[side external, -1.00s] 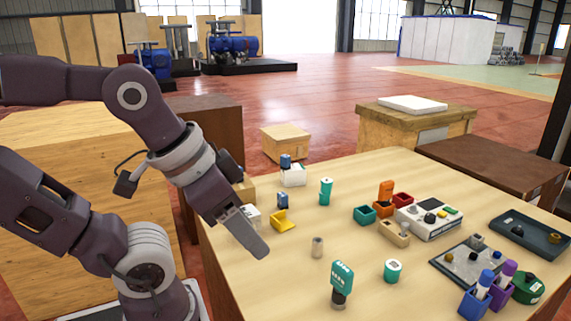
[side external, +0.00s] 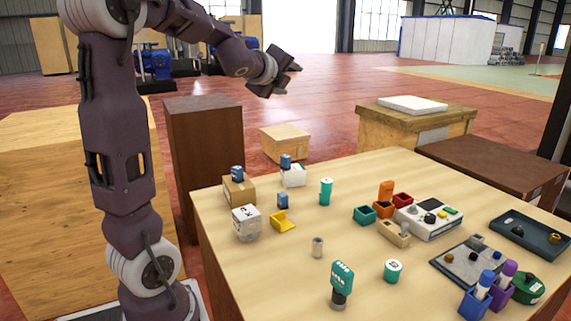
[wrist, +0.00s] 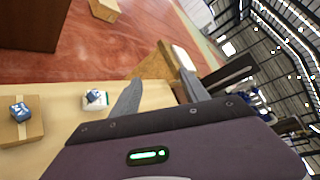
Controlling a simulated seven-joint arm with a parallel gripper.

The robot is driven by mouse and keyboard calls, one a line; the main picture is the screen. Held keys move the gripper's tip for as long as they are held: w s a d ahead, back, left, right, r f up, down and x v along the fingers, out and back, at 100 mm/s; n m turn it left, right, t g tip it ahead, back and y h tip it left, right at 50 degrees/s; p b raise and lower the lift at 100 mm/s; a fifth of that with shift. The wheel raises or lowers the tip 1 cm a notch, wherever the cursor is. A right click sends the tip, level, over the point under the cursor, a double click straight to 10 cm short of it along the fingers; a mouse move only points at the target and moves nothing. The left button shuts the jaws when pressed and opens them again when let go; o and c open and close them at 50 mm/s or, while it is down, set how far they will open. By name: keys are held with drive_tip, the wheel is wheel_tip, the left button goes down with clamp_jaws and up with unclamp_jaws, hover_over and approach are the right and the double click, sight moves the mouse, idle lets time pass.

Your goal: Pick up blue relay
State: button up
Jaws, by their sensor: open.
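Three small blue relay-like blocks show in the side external view. I cannot tell which is meant. My gripper (side external: 291,80) is raised well above and beyond the table's far edge, open and empty. In the wrist view my gripper (wrist: 160,88) has its fingers apart; two blue blocks, one on the box (wrist: 19,111) and one on the white box (wrist: 94,97), lie to the left.
Teal and green parts (side external: 341,282) stand on the table. Orange and teal bins (side external: 383,208), a white device (side external: 429,221), and trays (side external: 531,236) fill the right. The table's centre has free room.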

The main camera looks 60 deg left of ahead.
drive_tip(key=w+a+f+m+t+h, duration=0.1)
drive_tip(key=w+a+f+m, duration=0.1)
drive_tip(key=a+f+m, duration=0.4)
drive_tip(key=m+h, duration=0.3)
drive_tip(key=m, duration=0.6)
approach(290, 159)
drive_tip(key=w+a+f, duration=0.2)
drive_tip(key=w+a, duration=0.1)
drive_tip(key=shift+w+a+f, duration=0.2)
drive_tip(key=shift+w, duration=0.15)
drive_tip(key=x, duration=0.7)
drive_tip(key=shift+d, duration=0.1)
clamp_jaws()
